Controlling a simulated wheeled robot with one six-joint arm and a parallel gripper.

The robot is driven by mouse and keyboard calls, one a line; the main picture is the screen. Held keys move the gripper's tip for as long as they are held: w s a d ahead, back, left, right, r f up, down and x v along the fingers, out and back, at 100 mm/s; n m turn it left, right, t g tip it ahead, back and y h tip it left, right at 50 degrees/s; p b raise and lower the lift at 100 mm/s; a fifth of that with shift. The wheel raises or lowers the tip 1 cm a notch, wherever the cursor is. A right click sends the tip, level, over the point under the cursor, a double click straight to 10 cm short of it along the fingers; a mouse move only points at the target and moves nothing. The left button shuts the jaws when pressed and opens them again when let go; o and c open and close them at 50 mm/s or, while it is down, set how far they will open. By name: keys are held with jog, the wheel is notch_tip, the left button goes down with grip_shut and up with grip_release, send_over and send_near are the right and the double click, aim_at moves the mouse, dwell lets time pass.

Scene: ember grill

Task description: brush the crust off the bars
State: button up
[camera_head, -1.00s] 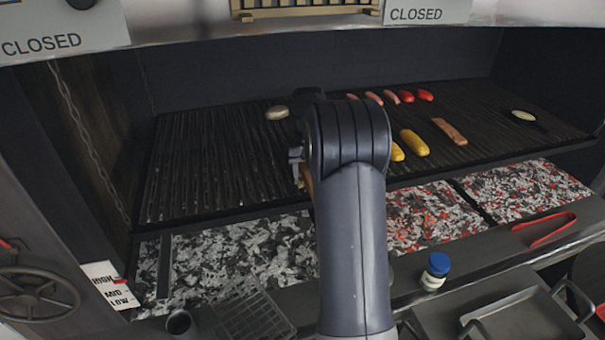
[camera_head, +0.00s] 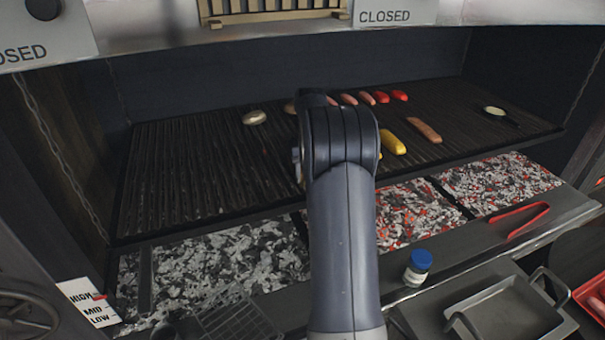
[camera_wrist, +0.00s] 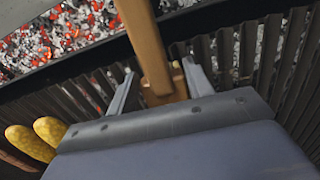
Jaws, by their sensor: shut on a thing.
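My gripper (camera_wrist: 160,88) is shut on a brown wooden handle (camera_wrist: 148,45) in the wrist view. I take it for the brush's handle; no bristles show. In the head view my own arm hides most of the gripper and the handle. The grill bars (camera_head: 185,170) run front to back as a dark ridged grate, and they also show under the gripper in the wrist view (camera_wrist: 290,70). My gripper is over the middle of the grate, near its front edge. I cannot make out the crust clearly on the bars.
A pale round piece (camera_head: 254,118), red sausages (camera_head: 381,97), yellow corn (camera_head: 392,143) and a brown piece (camera_head: 425,131) lie on the grate. Coals (camera_head: 225,262) lie below. Red tongs (camera_head: 515,218), a blue-lidded jar (camera_head: 418,268) and a metal pan (camera_head: 510,312) are in front. The left bars are free of food.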

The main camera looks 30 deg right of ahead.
jog(key=shift+w+d, duration=0.2)
jog(key=shift+w, duration=0.9)
jog(key=shift+w+a+r, duration=0.1)
jog(key=shift+w+a, duration=0.1)
jog(key=shift+a, duration=0.8)
jog(key=shift+w+a+r, duration=0.1)
jog(key=shift+w+a, duration=0.1)
jog(key=shift+a, duration=0.75)
